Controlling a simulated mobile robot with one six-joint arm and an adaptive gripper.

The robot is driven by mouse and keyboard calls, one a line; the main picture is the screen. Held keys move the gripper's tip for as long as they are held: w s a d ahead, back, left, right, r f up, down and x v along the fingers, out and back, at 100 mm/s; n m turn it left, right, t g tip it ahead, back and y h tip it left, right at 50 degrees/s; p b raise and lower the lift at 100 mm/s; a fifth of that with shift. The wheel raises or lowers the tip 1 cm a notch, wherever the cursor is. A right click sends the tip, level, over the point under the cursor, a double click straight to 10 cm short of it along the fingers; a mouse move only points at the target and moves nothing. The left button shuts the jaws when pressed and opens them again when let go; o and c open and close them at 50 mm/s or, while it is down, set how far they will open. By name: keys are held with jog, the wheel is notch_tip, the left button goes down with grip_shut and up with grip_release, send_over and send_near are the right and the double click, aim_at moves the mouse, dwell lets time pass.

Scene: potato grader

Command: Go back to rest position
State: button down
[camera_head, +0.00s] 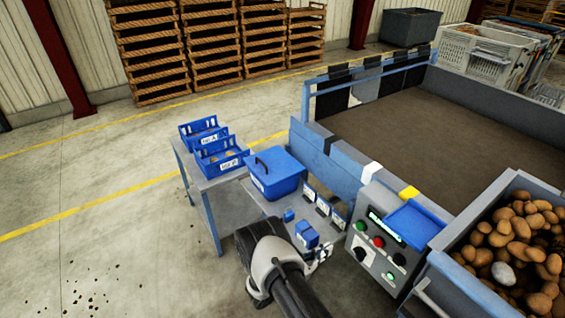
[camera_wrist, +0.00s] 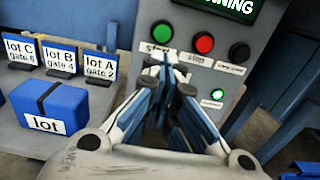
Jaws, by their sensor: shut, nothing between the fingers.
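My gripper (camera_head: 322,253) is in front of the grey control panel (camera_head: 372,262) in the head view, low in the middle of the picture. In the wrist view my gripper (camera_wrist: 168,72) has its fingertips together with nothing held. The tips appear just below the green start button (camera_wrist: 162,32) and the red stop button (camera_wrist: 204,43). I cannot tell whether they touch the panel. The display (camera_wrist: 232,8) above the buttons reads "NNING" at its visible end. A small green button or lamp (camera_wrist: 217,95) is lit at the right.
A blue lot box (camera_wrist: 70,97) and lot cards (camera_wrist: 60,58) stand left of my gripper. A lidded blue box (camera_head: 277,172) and blue trays (camera_head: 220,157) stand farther left. A potato bin (camera_head: 445,268) is at right. Open floor (camera_head: 110,245) lies left.

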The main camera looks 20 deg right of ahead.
jog(key=s+r+m+g+y, duration=0.35)
jog(key=r+m, duration=0.25)
jog(key=r, duration=0.7)
jog(key=s+r+m+g+y, duration=0.2)
jog(key=s+r+m+g, duration=0.4)
jog(key=r, duration=0.8)
jog(key=s+a+r+m+t+y, duration=0.4)
jog(key=s+a+r+m+y, duration=0.1)
jog(key=s, duration=0.4)
jog(key=s+a+r+m+t+y, duration=0.4)
jog(key=s+a+r+y, duration=0.2)
jog(key=s+a+r, duration=0.1)
jog(key=shift+s+a+r+m, duration=0.15)
jog(key=shift+s+a+m, duration=0.25)
jog(key=shift+s+a, duration=0.75)
jog(key=shift+w+a+y, duration=0.2)
jog(key=shift+w+y, duration=0.05)
dwell(0.8)
